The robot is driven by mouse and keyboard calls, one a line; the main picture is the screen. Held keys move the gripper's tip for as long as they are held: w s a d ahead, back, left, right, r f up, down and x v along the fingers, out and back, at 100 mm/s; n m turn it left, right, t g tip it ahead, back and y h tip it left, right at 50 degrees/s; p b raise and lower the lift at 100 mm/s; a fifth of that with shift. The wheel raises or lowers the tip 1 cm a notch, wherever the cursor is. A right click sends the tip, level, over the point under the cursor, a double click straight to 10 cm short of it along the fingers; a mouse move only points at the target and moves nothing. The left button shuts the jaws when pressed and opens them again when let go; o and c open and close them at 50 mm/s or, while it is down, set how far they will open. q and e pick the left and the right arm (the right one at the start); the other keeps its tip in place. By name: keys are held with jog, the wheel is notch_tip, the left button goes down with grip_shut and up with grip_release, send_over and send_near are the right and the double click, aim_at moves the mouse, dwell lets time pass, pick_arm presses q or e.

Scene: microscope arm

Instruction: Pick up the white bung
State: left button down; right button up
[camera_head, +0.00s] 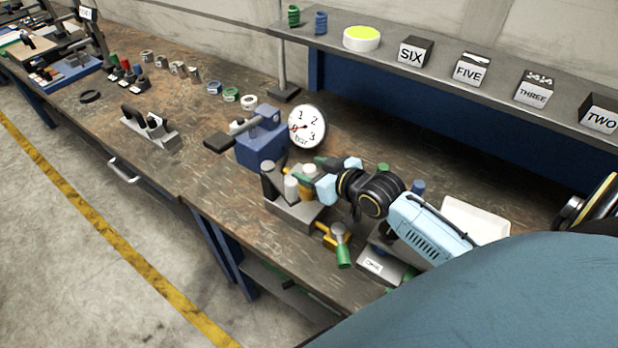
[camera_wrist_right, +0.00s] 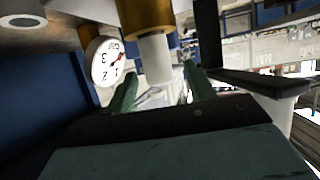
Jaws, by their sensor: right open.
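The white bung (camera_head: 309,169) stands upright at the back of a grey block (camera_head: 291,212) on the bench. In the right wrist view, which is upside down, the white bung (camera_wrist_right: 155,60) joins a gold-brown part (camera_wrist_right: 145,18). My right gripper (camera_head: 314,172) is open, with its green fingers either side of the bung in the head view. In the right wrist view, the open fingers (camera_wrist_right: 163,90) show the bung in line with the gap between them; I cannot tell whether they touch it. My left gripper is not in view.
A pale cylinder (camera_head: 291,189) and a dark grey peg (camera_head: 269,180) stand close by on the block. A blue pump body with a round gauge (camera_head: 307,128) is just behind. A green-handled tool (camera_head: 342,250) is in front. A white tray (camera_head: 474,222) lies right.

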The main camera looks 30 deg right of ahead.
jog(key=shift+w+a+f, duration=0.1)
jog(key=shift+w+f, duration=0.1)
jog(key=shift+w, duration=0.3)
jog(key=c, duration=1.1)
jog(key=shift+c, duration=0.2)
jog(key=shift+r, duration=0.1)
